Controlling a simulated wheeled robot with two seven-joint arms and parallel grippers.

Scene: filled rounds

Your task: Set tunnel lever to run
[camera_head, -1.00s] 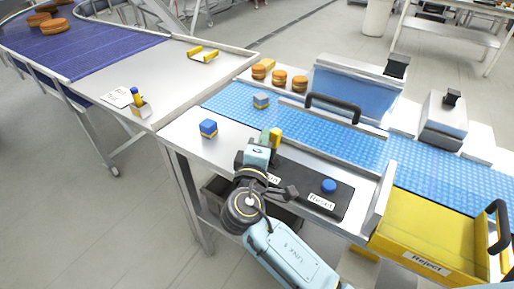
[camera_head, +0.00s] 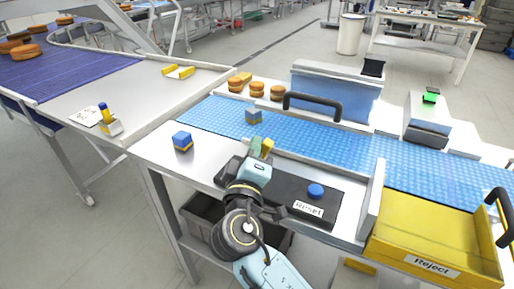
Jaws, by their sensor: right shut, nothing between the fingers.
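The lever with a yellow handle (camera_head: 268,147) stands at the back left of the black control panel (camera_head: 287,197), leaning to the right. My right gripper (camera_head: 256,147) is shut and empty, with its greenish fingertips immediately left of the handle. I cannot tell whether they touch it. The gripper and wrist hide the lever's base and any position label there. The tunnel cover (camera_head: 338,90), with a black handle, spans the blue belt behind. My left gripper is out of view.
A blue button (camera_head: 315,191) marked Reset is on the panel's right. A yellow Reject bin (camera_head: 430,235) is at right. A green lamp (camera_head: 431,96) tops a grey unit.

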